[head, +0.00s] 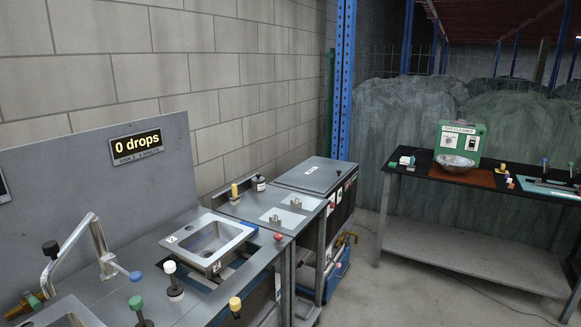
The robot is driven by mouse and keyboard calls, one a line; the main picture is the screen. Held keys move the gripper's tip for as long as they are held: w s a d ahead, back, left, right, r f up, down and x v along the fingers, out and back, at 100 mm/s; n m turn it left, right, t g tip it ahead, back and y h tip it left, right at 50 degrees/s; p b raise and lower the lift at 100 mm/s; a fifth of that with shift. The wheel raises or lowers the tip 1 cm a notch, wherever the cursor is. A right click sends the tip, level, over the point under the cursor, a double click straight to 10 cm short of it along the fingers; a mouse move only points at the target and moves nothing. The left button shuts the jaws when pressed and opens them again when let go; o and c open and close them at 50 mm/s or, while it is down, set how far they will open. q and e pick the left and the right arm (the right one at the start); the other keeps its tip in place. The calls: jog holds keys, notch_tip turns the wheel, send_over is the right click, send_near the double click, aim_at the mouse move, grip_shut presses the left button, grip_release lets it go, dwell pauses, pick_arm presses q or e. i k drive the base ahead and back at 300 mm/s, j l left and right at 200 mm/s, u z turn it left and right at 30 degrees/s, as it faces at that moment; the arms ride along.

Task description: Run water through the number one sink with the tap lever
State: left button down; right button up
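A chrome tap (75,240) with a black knob rises at the left over the grey sink bench. A sign (137,143) on the back panel reads "0 drops". I see no running water. Neither gripper is in view.
Levers with white (169,267), green (136,303) and yellow (235,304) knobs stand along the bench front. A grey cabinet (312,176) stands beyond the bench. A dark table (470,180) with a green box and metal bowl is at the right. Floor between is clear.

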aim_at(136, 276)
jog(key=u, duration=1.3)
